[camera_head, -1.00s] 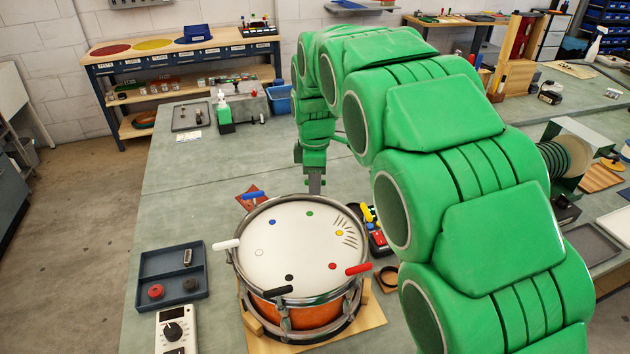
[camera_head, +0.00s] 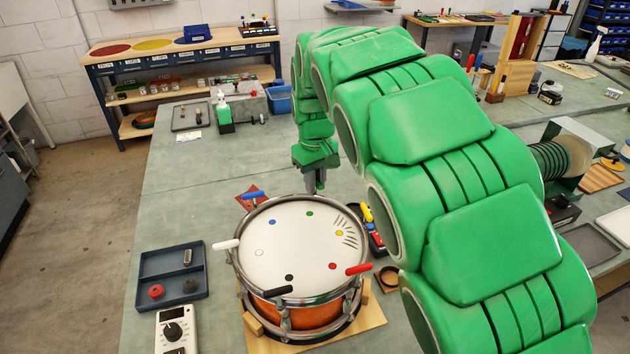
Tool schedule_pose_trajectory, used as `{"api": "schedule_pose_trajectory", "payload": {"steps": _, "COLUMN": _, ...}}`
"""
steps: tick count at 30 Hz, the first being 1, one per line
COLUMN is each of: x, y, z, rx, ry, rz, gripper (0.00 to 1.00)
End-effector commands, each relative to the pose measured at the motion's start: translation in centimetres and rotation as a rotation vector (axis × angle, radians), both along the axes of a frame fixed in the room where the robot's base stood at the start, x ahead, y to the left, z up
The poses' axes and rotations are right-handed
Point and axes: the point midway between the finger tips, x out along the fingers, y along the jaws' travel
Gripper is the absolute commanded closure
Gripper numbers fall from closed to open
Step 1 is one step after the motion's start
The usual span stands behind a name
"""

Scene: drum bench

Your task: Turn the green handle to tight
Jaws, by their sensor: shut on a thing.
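The drum (camera_head: 288,250) stands on a wooden board, with a white head bearing coloured dots. The green dot (camera_head: 309,213) lies near the far rim. My gripper (camera_head: 317,188) points down at the far rim beside that dot, shut. Other handles around the rim are blue (camera_head: 253,196), white (camera_head: 226,244), black (camera_head: 278,291), red (camera_head: 359,269) and yellow (camera_head: 366,212).
My arm covers the bench right of the drum. A dark tray (camera_head: 172,262) with small parts and a grey dial box (camera_head: 176,331) lie left of the drum.

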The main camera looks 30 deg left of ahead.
Motion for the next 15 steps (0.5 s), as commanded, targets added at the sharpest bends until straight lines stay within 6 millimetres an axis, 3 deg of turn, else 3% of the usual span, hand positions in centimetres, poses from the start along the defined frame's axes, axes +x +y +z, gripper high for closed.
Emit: {"api": "schedule_pose_trajectory", "payload": {"steps": 15, "x": 0.06, "y": -0.04, "z": -0.02, "rx": 0.0, "ry": -0.001, "rz": -0.491, "gripper": 1.0}}
